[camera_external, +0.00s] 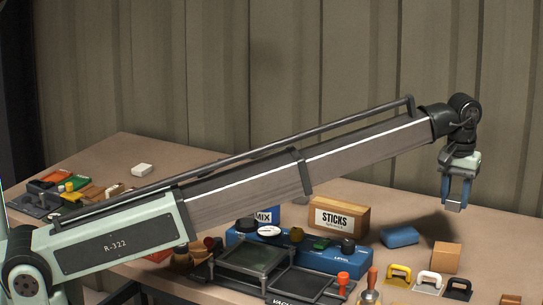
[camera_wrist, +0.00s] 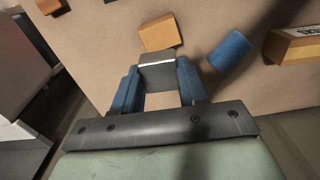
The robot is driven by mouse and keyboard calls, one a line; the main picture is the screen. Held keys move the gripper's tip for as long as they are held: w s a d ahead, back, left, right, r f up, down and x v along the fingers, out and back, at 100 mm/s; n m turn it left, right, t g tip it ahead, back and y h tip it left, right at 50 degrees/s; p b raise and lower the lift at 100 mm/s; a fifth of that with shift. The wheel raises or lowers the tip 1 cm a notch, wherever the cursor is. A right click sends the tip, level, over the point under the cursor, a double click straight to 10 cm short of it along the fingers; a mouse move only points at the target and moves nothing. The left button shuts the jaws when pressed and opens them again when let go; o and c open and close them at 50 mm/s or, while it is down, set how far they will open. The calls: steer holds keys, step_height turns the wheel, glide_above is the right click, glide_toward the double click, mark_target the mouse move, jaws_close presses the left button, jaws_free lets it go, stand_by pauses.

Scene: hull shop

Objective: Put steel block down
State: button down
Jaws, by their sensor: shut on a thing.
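My gripper (camera_external: 456,192) hangs at the right in the external view, above the table (camera_external: 360,203). Its blue fingers are shut on a grey steel block (camera_external: 454,206), held clear of the table. In the wrist view my gripper (camera_wrist: 160,82) holds the steel block (camera_wrist: 158,77) between both fingertips. The block's bright edge faces the far side.
An orange-brown block (camera_external: 446,257) and a blue cylinder (camera_external: 399,237) lie near the gripper. A STICKS box (camera_external: 339,217) stands to the left. Yellow, white and black handled pieces (camera_external: 428,282) line the front. Table behind the blue cylinder looks clear.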

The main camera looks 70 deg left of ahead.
mark_target(448, 247)
steer(key=shift+f, duration=5)
steer(key=shift+f, duration=0.1)
steer(key=c, duration=0.6)
jaws_free()
step_height(448, 247, up, 12)
steer(key=shift+r, duration=0.1)
